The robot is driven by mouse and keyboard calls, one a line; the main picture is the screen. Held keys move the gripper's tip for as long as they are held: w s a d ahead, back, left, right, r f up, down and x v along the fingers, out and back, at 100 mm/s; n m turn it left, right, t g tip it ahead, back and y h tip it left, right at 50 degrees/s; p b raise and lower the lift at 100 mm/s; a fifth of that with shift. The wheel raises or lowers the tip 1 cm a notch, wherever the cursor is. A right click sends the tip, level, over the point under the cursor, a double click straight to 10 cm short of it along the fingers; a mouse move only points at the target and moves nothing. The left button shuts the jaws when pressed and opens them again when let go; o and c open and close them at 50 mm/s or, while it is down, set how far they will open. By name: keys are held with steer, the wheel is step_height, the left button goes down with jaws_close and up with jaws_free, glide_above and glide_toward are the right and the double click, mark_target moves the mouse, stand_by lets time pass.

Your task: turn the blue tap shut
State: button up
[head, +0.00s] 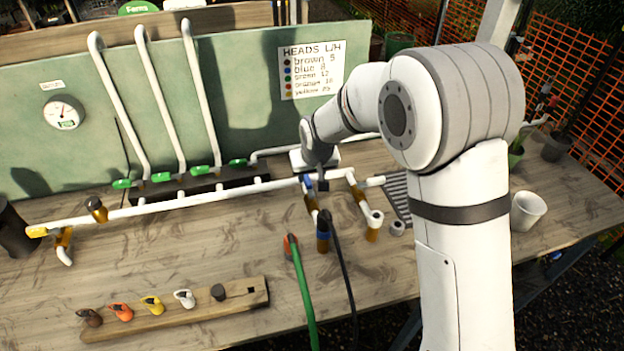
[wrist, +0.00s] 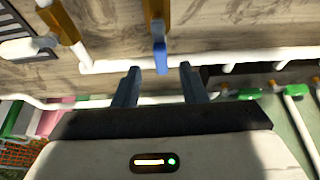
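The blue tap (head: 308,184) is a small blue lever on a brass branch body, by the white main pipe on the bench. In the wrist view the blue lever (wrist: 161,58) extends from the brass body (wrist: 154,12) towards my gripper, roughly in line with that body. My gripper (head: 318,184) is above the pipe at the tap, pointing down. In the wrist view my gripper (wrist: 160,68) is open, with one finger on each side of the lever's end and a visible gap to each. Whether the lever's tip is between the fingers in depth is unclear.
A blue-collared outlet (head: 323,236) with a black hose (head: 341,262) is in front of the tap. A brass branch (head: 360,197) stands to the right, green taps (head: 202,172) behind left. A green hose (head: 304,290) and a wooden rack (head: 190,318) lie nearer the front.

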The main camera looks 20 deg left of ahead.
mark_target(309, 183)
steer(key=shift+p+x, duration=0.5)
steer(key=shift+x, duration=2)
steer(key=shift+c, duration=0.5)
jaws_close()
